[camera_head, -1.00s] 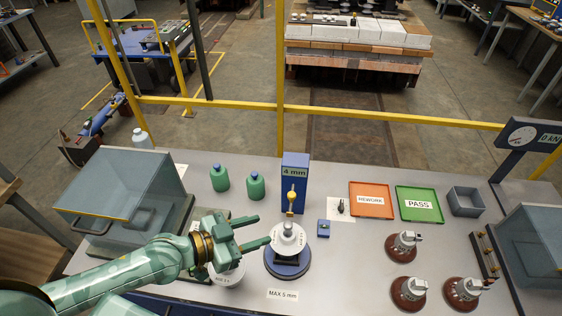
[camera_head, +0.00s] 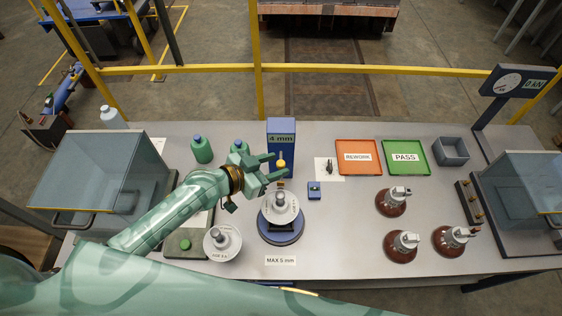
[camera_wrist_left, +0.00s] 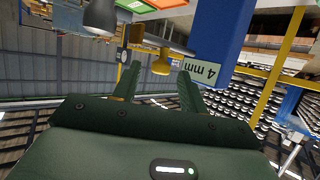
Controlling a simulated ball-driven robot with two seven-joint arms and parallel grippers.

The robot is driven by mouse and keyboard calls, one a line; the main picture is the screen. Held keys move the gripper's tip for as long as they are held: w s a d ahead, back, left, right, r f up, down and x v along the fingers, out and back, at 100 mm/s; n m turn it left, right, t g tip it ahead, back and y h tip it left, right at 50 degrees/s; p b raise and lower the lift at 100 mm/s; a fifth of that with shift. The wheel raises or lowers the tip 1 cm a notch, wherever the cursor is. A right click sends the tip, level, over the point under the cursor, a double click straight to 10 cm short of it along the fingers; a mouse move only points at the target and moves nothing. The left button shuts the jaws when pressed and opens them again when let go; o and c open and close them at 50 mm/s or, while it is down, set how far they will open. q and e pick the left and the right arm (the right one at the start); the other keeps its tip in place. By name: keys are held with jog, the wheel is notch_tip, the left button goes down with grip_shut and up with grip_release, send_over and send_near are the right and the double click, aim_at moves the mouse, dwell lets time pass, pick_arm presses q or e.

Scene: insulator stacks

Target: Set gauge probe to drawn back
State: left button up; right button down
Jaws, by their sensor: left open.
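The gauge is a blue post (camera_head: 281,128) with a "4 mm" readout; the post also shows in the wrist view (camera_wrist_left: 222,40). Its probe has a yellow knob (camera_head: 282,163), above a grey insulator piece (camera_head: 280,200) on a round blue base (camera_head: 281,234). My left gripper (camera_head: 276,167) is open at the probe, reaching in from the left. In the wrist view the yellow knob (camera_wrist_left: 161,67) appears between the two fingers (camera_wrist_left: 155,78), with no clear grip on it. Whether a finger touches it I cannot tell. My right gripper is not in view.
A "MAX 5 mm" label (camera_head: 281,260) lies before the base. A second grey piece (camera_head: 222,241) stands left of it. A green bottle (camera_head: 202,150) stands left.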

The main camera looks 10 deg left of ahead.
aim_at(281, 155)
pick_arm(q)
jog(key=shift+x, duration=1.45)
grip_shut()
jog(key=w+b, duration=0.1)
jog(key=w, duration=0.1)
jog(key=w+a+b, duration=0.1)
jog(key=w, duration=0.1)
jog(key=shift+f+b, duration=0.2)
jog(key=shift+b, duration=0.2)
jog(key=shift+w, duration=0.25)
jog(key=shift+r, duration=0.25)
grip_release()
jog(key=shift+a, duration=0.1)
